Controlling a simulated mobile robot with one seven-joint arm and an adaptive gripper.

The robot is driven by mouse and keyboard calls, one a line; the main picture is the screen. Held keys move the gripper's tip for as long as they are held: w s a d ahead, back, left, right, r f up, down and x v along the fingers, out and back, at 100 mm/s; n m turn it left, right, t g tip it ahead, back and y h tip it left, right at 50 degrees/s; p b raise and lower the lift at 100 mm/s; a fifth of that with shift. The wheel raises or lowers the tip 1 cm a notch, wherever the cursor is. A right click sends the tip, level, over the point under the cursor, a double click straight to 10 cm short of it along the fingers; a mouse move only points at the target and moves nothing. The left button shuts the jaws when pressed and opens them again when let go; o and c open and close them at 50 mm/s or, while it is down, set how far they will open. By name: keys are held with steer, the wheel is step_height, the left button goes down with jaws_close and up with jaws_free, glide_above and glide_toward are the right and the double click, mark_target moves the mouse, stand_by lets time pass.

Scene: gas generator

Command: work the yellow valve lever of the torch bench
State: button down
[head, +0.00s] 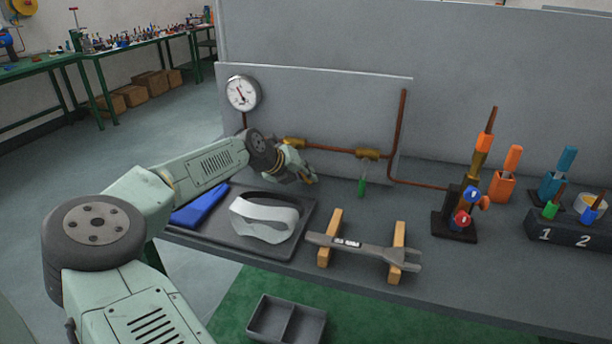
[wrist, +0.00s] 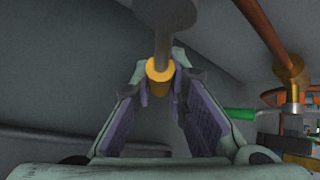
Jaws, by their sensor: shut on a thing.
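The yellow valve lever (wrist: 160,73) stands between the fingers of my gripper (wrist: 160,98) in the wrist view, below a grey stem. The gripper is shut on it. In the head view my gripper (head: 304,177) is at the panel, just below the left brass valve (head: 294,143) on the copper pipe (head: 335,150). Most of the lever is hidden there behind the fingers. A second brass valve (head: 368,154) to the right has a green lever (head: 362,186) hanging down.
A pressure gauge (head: 242,93) is on the panel (head: 330,105) at the left. A tray (head: 312,213) with white goggles (head: 264,219) lies below my gripper. A grey tool (head: 350,245) rests on wooden blocks. A torch stand (head: 455,226) is at the right.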

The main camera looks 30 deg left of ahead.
steer(key=shift+w+r, duration=0.1)
steer(key=c, duration=1.6)
jaws_free()
steer(key=shift+o, duration=0.2)
steer(key=shift+d, duration=0.1)
